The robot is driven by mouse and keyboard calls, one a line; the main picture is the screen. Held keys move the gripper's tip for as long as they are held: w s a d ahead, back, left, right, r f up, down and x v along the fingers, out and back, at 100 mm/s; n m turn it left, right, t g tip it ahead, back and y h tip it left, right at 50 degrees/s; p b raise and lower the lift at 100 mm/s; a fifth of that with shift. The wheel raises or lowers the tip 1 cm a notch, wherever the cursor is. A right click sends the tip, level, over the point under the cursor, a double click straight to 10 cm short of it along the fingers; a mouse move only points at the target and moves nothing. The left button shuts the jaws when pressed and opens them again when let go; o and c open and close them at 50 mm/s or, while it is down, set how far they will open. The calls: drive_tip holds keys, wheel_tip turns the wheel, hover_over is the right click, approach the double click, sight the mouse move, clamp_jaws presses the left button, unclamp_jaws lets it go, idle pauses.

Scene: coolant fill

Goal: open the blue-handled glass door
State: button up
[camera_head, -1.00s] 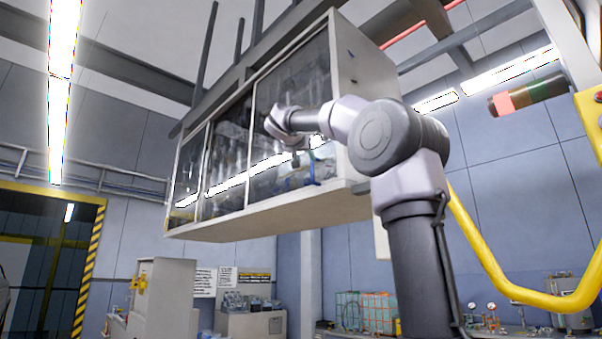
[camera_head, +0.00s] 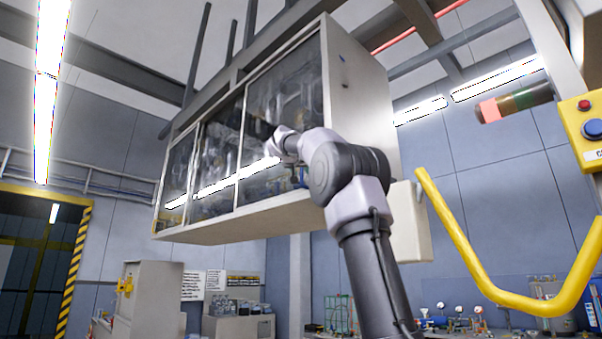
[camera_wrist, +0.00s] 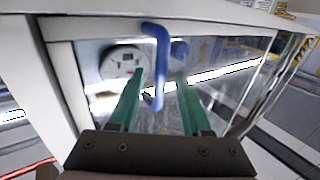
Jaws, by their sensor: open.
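The blue handle (camera_wrist: 162,50) is a bent bar on the glass door (camera_wrist: 100,100) in the wrist view. Its long part runs down between the two green fingers of my gripper (camera_wrist: 161,76). The fingers are open, one on each side of the bar, with a gap to both. I cannot tell how deep the bar sits between them. In the head view the glass door (camera_head: 285,85) is the right panel of a raised cabinet and looks closed.
The cabinet's white side wall (camera_head: 355,100) is close to my arm. A yellow bent rail (camera_head: 480,265) and a control box (camera_head: 585,125) stand at the right. A grey cabinet (camera_head: 150,300) and a bench are lower down.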

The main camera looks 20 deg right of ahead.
clamp_jaws()
idle(1.3)
